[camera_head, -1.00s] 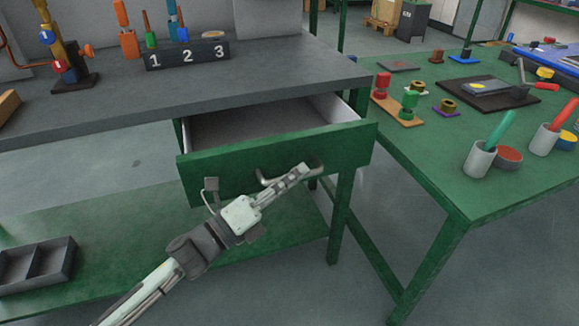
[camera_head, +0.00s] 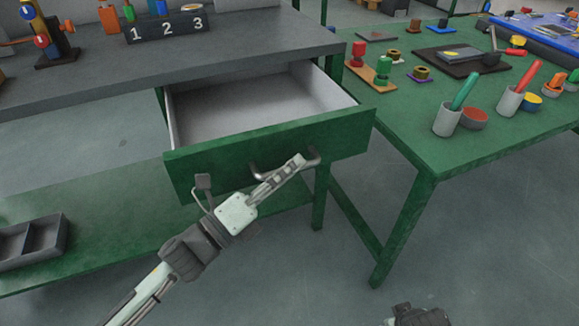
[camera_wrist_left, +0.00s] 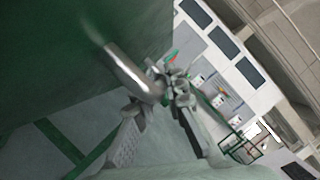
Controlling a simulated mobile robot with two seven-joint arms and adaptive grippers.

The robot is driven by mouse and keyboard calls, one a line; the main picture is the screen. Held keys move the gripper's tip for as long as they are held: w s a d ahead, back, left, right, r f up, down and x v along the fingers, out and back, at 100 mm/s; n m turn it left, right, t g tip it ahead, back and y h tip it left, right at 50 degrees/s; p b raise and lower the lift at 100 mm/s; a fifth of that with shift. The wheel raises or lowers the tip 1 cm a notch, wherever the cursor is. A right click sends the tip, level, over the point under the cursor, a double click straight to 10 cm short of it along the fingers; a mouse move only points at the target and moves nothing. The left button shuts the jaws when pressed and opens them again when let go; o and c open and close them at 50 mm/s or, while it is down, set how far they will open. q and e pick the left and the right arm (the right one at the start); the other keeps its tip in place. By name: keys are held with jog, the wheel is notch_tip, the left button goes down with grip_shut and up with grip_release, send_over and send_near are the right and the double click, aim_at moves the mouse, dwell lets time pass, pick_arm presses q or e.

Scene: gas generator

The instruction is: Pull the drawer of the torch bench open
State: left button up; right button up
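The torch bench's green drawer (camera_head: 225,161) is pulled well out in the head view, and its pale inside (camera_head: 250,105) looks empty. Its curved metal handle (camera_head: 257,172) is on the drawer front; it also shows in the left wrist view (camera_wrist_left: 128,73). My left gripper (camera_head: 298,163) is at the handle, with its fingers (camera_wrist_left: 160,105) on either side of the bar and seemingly closed on it. The exact contact is partly hidden by the fingers. A dark part of my right gripper (camera_head: 420,316) shows at the bottom edge; its fingers cannot be made out.
The dark bench top (camera_head: 90,88) carries a numbered block (camera_head: 168,27) at the back. A green table (camera_head: 440,160) with cups and small parts stands to the right. A grey divided tray (camera_head: 35,243) lies on the lower shelf (camera_head: 110,235). The floor in front is open.

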pick_arm(q)
jog(key=o, duration=0.5)
jog(key=v, duration=1.2)
jog(key=shift+a, duration=0.1)
